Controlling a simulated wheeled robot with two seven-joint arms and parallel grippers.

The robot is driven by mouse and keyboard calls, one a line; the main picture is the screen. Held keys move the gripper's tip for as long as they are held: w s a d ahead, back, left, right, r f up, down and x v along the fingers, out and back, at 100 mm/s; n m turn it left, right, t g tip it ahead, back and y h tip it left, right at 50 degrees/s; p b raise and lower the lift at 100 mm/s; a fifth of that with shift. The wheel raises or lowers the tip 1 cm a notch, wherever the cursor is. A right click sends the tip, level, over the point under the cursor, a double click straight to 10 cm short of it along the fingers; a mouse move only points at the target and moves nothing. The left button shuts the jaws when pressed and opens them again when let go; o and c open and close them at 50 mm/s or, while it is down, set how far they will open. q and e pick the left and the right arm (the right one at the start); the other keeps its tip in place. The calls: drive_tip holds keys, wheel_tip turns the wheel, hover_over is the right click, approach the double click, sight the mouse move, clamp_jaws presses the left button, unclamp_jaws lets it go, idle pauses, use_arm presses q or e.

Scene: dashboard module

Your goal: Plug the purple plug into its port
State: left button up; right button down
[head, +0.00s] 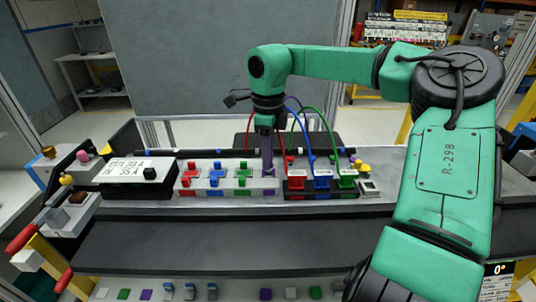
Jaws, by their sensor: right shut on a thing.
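My right gripper (267,148) points straight down over the middle of the dashboard module and is shut on the purple plug (268,168). The plug is upright and mostly covered by the fingers. A purple port piece (269,191) shows on the module just below it, at the right end of a row of coloured ports. I cannot tell whether the plug touches the port. A purple cable (292,99) arches behind the gripper. My left gripper is not in view.
Red (296,181), blue (322,179) and green (347,176) plugs with arched cables stand close to the right of the gripper. A display box (140,171) stands at the left. The dark strip (210,245) in front is clear. Coloured buttons line the front edge.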

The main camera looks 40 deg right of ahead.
drive_tip(key=shift+f+b, duration=0.45)
drive_tip(key=shift+f, duration=0.5)
idle(0.3)
drive_tip(key=c, duration=0.6)
unclamp_jaws()
drive_tip(key=shift+o, duration=0.2)
wheel_tip(320, 180, up, 15)
drive_tip(key=shift+f, duration=0.2)
drive_tip(key=shift+c, duration=0.3)
